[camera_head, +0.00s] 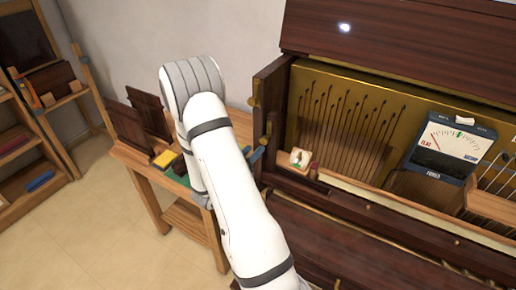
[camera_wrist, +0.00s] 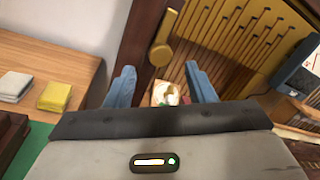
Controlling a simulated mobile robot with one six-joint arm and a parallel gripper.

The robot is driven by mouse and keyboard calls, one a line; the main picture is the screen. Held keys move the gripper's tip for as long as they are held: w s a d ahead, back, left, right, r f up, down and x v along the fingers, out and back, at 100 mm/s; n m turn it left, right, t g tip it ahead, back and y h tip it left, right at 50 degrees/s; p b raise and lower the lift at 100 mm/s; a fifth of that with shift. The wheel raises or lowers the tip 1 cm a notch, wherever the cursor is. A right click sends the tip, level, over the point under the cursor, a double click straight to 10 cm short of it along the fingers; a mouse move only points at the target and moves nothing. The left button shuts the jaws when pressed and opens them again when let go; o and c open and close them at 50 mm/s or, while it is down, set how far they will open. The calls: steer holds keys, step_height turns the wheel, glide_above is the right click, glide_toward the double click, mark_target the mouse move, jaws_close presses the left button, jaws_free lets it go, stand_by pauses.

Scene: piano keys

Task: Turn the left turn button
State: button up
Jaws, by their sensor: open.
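The left turn button (camera_wrist: 161,52) is a brass piece with a rounded lower end and a narrow arm reaching up, on the dark wooden side post of the piano in the wrist view. In the head view a small brass piece (camera_head: 254,91) shows on the left post of the case. My gripper (camera_wrist: 161,79) is open, with blue fingers spread and nothing held between them. The button lies beyond the fingertips, roughly centred between them, and looks apart from both. In the head view my arm hides most of the gripper; only blue finger parts show beside the post.
A tuning meter (camera_head: 452,146) stands further right. A wooden side table (camera_head: 150,172) at left holds a yellow block (camera_head: 165,159). Floor is clear at lower left.

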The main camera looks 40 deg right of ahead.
steer(key=v, duration=0.2)
steer(key=shift+s+a, duration=0.1)
steer(key=shift+a, duration=0.3)
steer(key=s+a+r+m+g+y, duration=0.2)
steer(key=s+r+m+g+y, duration=0.2)
steer(key=s+m, duration=0.4)
steer(key=s+a+r+m+g+y, duration=0.3)
steer(key=s+r+m+g, duration=0.2)
steer(key=s+m, duration=0.3)
steer(key=s+a+r+m+t+y, duration=0.1)
steer(key=a+r+m+t+y, duration=0.1)
steer(key=a+m+y, duration=0.3)
steer(key=s+a+r+m+t+y, duration=0.1)
steer(key=a+r+m+t+y, duration=0.2)
steer(key=a, duration=0.9)
steer(key=m+t+y, duration=0.2)
steer(key=shift+r+m+y, duration=0.3)
steer(key=shift+m+y, duration=0.1)
steer(key=shift+c, duration=0.3)
